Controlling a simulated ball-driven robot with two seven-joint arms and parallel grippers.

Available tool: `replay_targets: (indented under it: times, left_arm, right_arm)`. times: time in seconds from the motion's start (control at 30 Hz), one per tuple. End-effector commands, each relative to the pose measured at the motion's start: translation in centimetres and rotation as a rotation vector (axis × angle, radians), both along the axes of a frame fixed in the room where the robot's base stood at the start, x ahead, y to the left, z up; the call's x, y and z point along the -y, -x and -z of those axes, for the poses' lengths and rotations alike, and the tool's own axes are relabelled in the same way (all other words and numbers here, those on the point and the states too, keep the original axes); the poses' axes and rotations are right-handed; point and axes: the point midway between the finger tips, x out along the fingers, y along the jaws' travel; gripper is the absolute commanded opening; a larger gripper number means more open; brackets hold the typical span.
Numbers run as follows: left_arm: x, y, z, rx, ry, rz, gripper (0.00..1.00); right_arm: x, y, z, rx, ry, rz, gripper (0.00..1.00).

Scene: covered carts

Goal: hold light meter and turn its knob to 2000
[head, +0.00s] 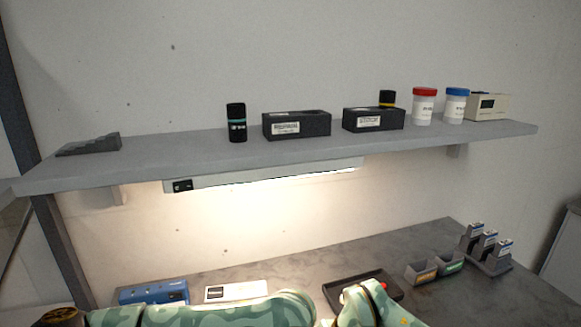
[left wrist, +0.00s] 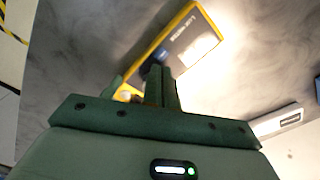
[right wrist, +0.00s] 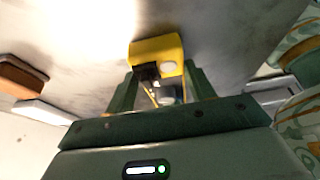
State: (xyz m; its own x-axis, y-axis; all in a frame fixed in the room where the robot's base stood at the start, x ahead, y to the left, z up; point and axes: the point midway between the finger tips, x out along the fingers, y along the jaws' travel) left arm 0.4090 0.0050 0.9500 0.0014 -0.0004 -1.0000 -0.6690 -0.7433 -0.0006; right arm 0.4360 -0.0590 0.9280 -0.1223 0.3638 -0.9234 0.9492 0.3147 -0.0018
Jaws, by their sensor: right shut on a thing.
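The light meter is a yellow-edged device with a dark face and a pale screen, seen in the left wrist view (left wrist: 190,38). Its yellow end also shows in the right wrist view (right wrist: 155,48). My right gripper (right wrist: 160,82) is shut on the meter, with a finger on each side of it. My left gripper (left wrist: 161,82) has its fingers close together at the meter's face, by a dark round part that looks like the knob. The fingertips hide most of it, so its setting and any grip on it cannot be read. The head view shows neither gripper nor meter.
A grey shelf (head: 185,150) holds dark boxes, bottles and jars above the bench (head: 300,262). On the bench are a blue box (head: 152,292), a white device (head: 236,291), a black tray (head: 392,288), small bins (head: 422,274) and a rack (head: 494,264). The bench's right front is clear.

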Motion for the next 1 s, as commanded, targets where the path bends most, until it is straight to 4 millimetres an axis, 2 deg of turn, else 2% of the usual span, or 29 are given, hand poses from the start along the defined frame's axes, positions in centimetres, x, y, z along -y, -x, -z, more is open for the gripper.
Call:
replay_targets:
  times: [0.23,0.63,1.0]
  left_arm:
    - [-0.5,0.2,-0.5,0.003,0.001,0.000,0.00]
    - [-0.5,0.3,-5.6,0.003,0.000,0.000,0.00]
    - [-0.4,0.4,-6.1,-0.001,0.001,0.001,0.00]
  right_arm:
    - [-0.1,0.1,0.0,-0.001,-0.001,-0.001,0.25]
    - [0.0,0.0,0.0,0.001,0.000,0.000,0.25]
    - [0.0,-0.1,0.0,0.002,0.000,0.001,0.25]
